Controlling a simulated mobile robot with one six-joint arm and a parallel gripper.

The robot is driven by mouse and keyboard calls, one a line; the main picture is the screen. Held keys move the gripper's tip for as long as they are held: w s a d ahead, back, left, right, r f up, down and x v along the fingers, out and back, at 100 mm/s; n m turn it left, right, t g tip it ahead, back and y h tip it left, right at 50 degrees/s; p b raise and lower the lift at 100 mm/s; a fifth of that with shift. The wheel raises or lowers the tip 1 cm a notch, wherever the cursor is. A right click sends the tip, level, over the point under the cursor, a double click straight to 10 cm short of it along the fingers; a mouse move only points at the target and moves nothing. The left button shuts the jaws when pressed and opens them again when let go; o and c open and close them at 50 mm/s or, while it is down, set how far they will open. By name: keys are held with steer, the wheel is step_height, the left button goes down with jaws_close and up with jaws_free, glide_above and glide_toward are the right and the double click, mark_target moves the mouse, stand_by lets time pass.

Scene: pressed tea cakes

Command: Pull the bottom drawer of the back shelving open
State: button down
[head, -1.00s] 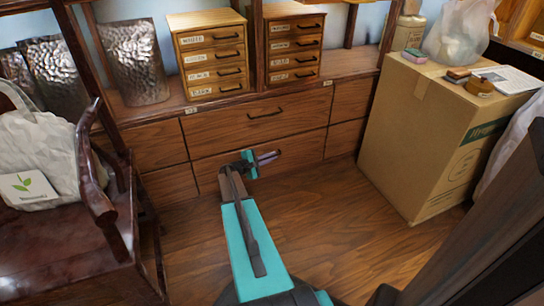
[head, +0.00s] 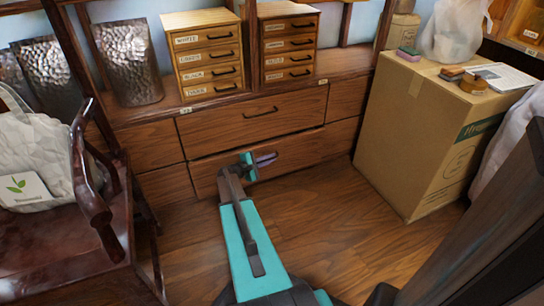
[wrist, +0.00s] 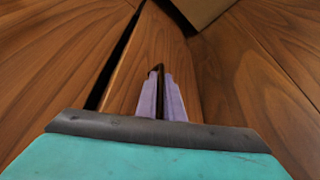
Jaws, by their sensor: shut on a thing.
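The bottom drawer (head: 300,152) of the back shelving has a brown wood front and stands slightly proud of the panels beside it. In the wrist view, a dark gap runs along the edge of the drawer front (wrist: 128,80). My gripper (head: 265,160) is at the middle of this front, shut on the drawer's dark handle (wrist: 158,68). The pale purple fingers (wrist: 160,97) lie on either side of the handle, which they mostly hide. The wider drawer above (head: 225,128) is shut.
A large cardboard box (head: 400,130) stands on the floor to the right. A dark wooden chair (head: 95,200) with a white bag is at the left. Small labelled drawer cabinets (head: 205,65) stand on the shelving. The wooden floor (head: 320,215) before the drawer is clear.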

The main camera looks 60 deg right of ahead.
steer(key=s+a+b, duration=0.1)
steer(key=s+a, duration=1)
steer(key=s, duration=0.3)
steer(key=shift+a+r+b, duration=0.2)
steer(key=shift+b, duration=0.1)
steer(key=c, duration=2.2)
jaws_free()
steer(key=shift+o, duration=0.2)
steer(key=shift+s, duration=0.1)
steer(key=p+v, duration=0.4)
steer(key=v, duration=0.9)
steer(key=shift+a+p, duration=0.35)
steer(key=shift+r, duration=0.15)
